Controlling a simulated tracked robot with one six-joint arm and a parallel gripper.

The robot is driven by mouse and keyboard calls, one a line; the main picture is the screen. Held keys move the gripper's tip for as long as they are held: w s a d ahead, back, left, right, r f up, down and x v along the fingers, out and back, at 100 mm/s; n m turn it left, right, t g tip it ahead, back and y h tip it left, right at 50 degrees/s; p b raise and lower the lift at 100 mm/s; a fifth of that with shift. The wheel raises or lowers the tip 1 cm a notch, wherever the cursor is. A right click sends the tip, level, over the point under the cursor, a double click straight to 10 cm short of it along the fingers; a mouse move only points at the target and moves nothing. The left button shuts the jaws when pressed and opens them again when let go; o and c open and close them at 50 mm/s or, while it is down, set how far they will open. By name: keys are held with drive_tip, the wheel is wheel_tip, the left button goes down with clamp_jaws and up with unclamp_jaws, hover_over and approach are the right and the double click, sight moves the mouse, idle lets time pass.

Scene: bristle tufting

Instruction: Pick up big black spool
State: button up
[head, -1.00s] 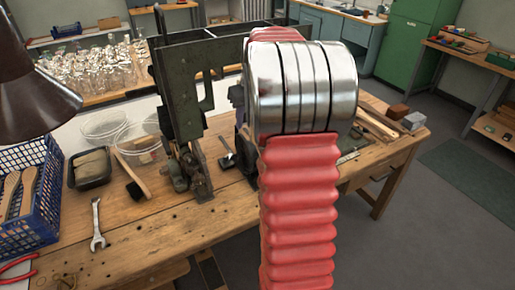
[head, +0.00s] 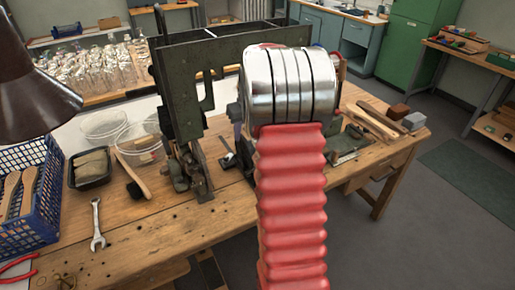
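No big black spool can be made out; my arm's red bellows and silver rings cover the middle of the bench, and whatever lies behind them is hidden. My gripper does not show; it is hidden beyond the silver rings. The dark green tufting machine (head: 182,90) stands on the wooden bench (head: 150,225), just left of my arm. A small dark part (head: 235,113) peeks out at the left edge of the rings; I cannot tell what it is.
At left are a blue basket (head: 40,205) with wooden brush bodies, a dark tray (head: 90,168), clear bowls (head: 138,140) and a wrench (head: 97,224). A dark lamp (head: 30,85) hangs upper left. Wood blocks (head: 398,112) lie at right. The bench's front left is mostly clear.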

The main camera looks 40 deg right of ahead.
drive_tip(key=shift+x, duration=0.85)
drive_tip(key=shift+c, duration=0.2)
clamp_jaws()
drive_tip(key=shift+r, duration=0.1)
idle(0.8)
